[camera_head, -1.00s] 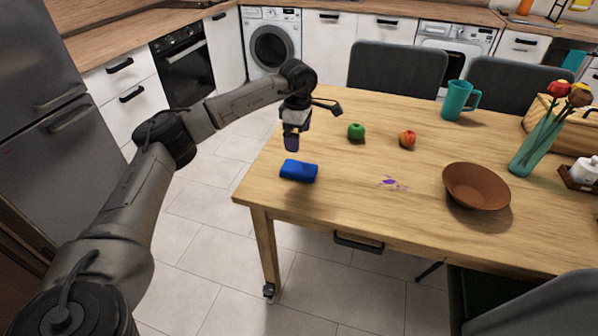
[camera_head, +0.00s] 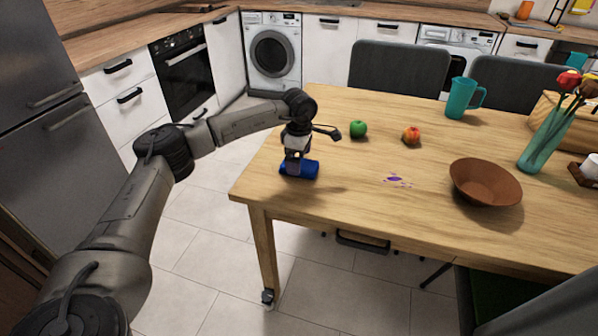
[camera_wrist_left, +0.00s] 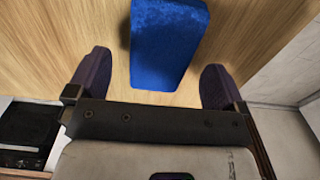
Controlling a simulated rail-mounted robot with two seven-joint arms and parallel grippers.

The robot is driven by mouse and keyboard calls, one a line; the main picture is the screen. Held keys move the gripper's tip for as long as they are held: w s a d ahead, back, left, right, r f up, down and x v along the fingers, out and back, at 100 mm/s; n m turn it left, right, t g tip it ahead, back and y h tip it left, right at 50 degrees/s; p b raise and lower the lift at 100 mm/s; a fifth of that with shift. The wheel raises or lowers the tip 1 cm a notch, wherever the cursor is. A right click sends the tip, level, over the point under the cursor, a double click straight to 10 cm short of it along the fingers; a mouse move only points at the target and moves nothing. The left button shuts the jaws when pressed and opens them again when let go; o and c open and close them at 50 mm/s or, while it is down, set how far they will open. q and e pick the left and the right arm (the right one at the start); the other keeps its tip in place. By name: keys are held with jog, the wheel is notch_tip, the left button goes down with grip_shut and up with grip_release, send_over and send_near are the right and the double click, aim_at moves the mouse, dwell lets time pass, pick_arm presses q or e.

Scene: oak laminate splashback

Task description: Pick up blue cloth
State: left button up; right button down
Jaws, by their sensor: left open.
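The blue cloth (camera_head: 309,170) is a folded or rolled bundle lying on the wooden table near its left front corner. My left gripper (camera_head: 295,170) is directly over it and partly hides it in the head view. In the left wrist view the cloth (camera_wrist_left: 167,45) lies ahead of and between the two dark fingers of my left gripper (camera_wrist_left: 157,80), with a gap on each side. The fingers are open and hold nothing. My right gripper is not in view.
On the wooden table (camera_head: 345,205) are a green apple (camera_head: 358,129), a red-orange fruit (camera_head: 411,135), a brown bowl (camera_head: 485,182), a teal pitcher (camera_head: 462,98) and a vase (camera_head: 541,142). A purple stain (camera_head: 396,180) lies right of the cloth. Chairs (camera_head: 398,70) stand behind.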

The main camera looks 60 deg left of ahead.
pick_arm(q)
notch_tip(320, 180, down, 3)
jog(key=shift+r+b, duration=0.2)
jog(key=shift+b, duration=0.25)
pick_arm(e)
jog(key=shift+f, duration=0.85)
pick_arm(q)
jog(key=c, duration=1)
jog(key=shift+r+p, duration=0.45)
jog(key=shift+r, duration=0.15)
notch_tip(320, 180, up, 3)
jog(key=shift+r+p, duration=0.15)
jog(key=shift+p, duration=1)
jog(key=w+d+r+p, duration=0.1)
jog(key=d+r, duration=0.1)
jog(key=d, duration=0.1)
jog(key=w+d+r+p, duration=0.1)
jog(key=d+r+p, duration=0.1)
jog(key=d, duration=0.2)
jog(key=w+d+r+p, duration=0.1)
jog(key=d+r+p, duration=0.1)
jog(key=d, duration=0.2)
jog(key=shift+w+r, duration=0.35)
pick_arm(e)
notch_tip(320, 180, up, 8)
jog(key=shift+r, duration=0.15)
